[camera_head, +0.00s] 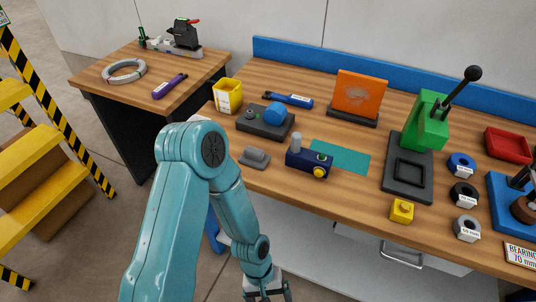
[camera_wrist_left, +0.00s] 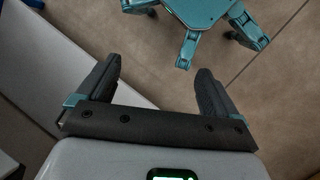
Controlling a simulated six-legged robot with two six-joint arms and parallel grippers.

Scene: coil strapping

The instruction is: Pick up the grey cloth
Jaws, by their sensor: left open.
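A small grey folded item, which looks like the grey cloth (camera_head: 255,157), lies near the front edge of the wooden workbench (camera_head: 330,200), left of a dark blue device. My left gripper (camera_head: 267,293) hangs low at the bottom of the head view, in front of the bench and below its top, well apart from the cloth. In the left wrist view the same gripper (camera_wrist_left: 157,68) is open with nothing between its fingers, above the tiled floor. The cloth does not show in the wrist view. My right gripper is in neither view.
The dark blue device (camera_head: 309,161) with a yellow knob stands right of the cloth. A dark block with a blue knob (camera_head: 266,121) stands behind it. A yellow container (camera_head: 228,95) is at the back left. A green press (camera_head: 427,120) stands further right. A drawer handle (camera_head: 402,256) sticks out below the top.

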